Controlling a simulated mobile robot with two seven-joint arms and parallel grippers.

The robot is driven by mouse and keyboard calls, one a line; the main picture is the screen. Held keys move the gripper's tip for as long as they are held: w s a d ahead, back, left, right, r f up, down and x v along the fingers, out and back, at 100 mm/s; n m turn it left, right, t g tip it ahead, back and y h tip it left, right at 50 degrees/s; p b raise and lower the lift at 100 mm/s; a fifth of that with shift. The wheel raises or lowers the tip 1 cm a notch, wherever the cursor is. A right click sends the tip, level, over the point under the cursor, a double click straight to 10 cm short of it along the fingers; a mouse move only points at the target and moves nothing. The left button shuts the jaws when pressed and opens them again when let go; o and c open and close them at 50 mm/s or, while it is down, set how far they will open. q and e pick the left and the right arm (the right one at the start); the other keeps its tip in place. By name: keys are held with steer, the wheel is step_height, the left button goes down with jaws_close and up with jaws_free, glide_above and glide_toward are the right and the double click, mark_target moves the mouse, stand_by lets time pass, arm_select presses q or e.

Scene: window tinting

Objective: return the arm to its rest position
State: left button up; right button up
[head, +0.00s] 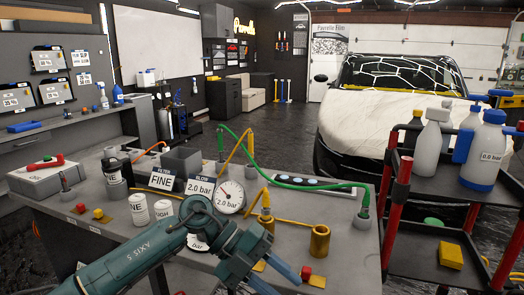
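My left arm (140,262), teal and marked AXIS 5, reaches in from the lower left over the front of the grey workbench (85,232). Its wrist bends down at the bottom middle. Two blue finger-like parts of my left gripper (276,279) stand apart there, but the lower ends run toward the frame's edge, so its opening is unclear. Nothing is clearly seen held. My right arm and gripper are out of view.
The bench holds a pressure gauge (230,196), white canisters (138,210), a brass cup (320,240) and a green hose (290,184). A red-posted cart (425,262) with bottles stands at the right. A covered car (395,115) is behind. Open floor (225,128) lies beyond the bench.

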arm_select(q)
steer(key=s+d+r+n+t+h+p, duration=0.1)
steer(key=s+d+r+n+t+h, duration=0.3)
steer(key=h, duration=0.6)
steer(key=a+f+n+t+y+p, duration=0.3)
steer(key=a+f+n+t+y, duration=1.2)
steer(key=n, duration=1.1)
steer(key=s+a+f+n+g+y+p, duration=0.1)
steer(key=s+a+f+n+g+y, duration=0.1)
steer(key=s+a+f, duration=0.4)
steer(key=s+f+n+g, duration=0.1)
steer(key=s+f+g, duration=0.1)
steer(key=s, duration=0.3)
steer(key=shift+a+f, duration=0.15)
steer(key=shift+f, duration=0.6)
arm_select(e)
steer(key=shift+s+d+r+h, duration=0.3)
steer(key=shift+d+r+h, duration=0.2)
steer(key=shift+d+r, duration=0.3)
arm_select(q)
steer(key=shift+s, duration=0.1)
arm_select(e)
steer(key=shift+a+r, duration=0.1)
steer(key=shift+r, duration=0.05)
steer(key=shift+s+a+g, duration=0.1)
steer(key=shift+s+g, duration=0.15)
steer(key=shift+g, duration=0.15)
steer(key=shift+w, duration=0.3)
